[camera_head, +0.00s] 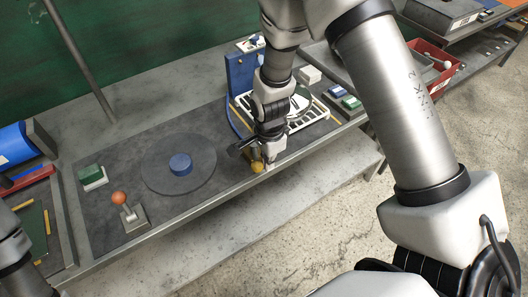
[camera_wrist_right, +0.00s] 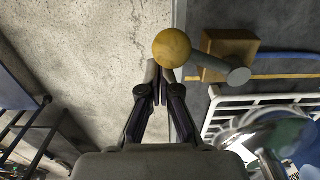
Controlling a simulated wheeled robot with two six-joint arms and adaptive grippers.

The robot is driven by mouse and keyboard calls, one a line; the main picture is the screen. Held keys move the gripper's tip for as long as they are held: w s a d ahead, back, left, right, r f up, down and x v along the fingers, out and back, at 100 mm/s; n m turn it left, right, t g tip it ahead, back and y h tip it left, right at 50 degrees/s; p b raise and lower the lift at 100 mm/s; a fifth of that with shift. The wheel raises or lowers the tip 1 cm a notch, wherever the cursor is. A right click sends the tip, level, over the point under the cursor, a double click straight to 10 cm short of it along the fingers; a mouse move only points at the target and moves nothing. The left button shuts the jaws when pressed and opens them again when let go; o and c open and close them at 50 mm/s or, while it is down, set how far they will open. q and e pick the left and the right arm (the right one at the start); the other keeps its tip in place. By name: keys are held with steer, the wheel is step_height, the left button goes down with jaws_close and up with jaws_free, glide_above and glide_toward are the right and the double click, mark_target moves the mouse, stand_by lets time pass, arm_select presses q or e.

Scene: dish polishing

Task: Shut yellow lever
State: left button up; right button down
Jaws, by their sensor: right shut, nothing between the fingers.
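The yellow lever (camera_head: 257,166) is at the front edge of the workbench, partly hidden by my right gripper in the head view. In the right wrist view, the lever's yellow ball knob (camera_wrist_right: 172,48) sits just beyond the fingertips, its grey stem running right to a pivot beside a yellow-brown block (camera_wrist_right: 229,52). My right gripper (camera_wrist_right: 160,77) is shut and empty, its tips close against the knob; whether they touch I cannot tell. It also shows in the head view (camera_head: 262,160). Part of my left arm shows at the left edge; its gripper is out of view.
An orange-knobbed lever (camera_head: 118,198), a green block (camera_head: 91,174) and a round dark disc with a blue hub (camera_head: 180,164) stand left on the bench. A white rack (camera_wrist_right: 262,108) holding a dish is beside the yellow lever. Open floor lies beyond the bench's front edge.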

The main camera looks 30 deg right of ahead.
mark_target(253, 165)
steer(key=shift+a, duration=0.7)
steer(key=shift+w, duration=0.1)
steer(key=shift+w+a, duration=0.1)
steer(key=shift+a, duration=0.6)
steer(key=shift+w+a, duration=0.35)
steer(key=shift+a, duration=0.3)
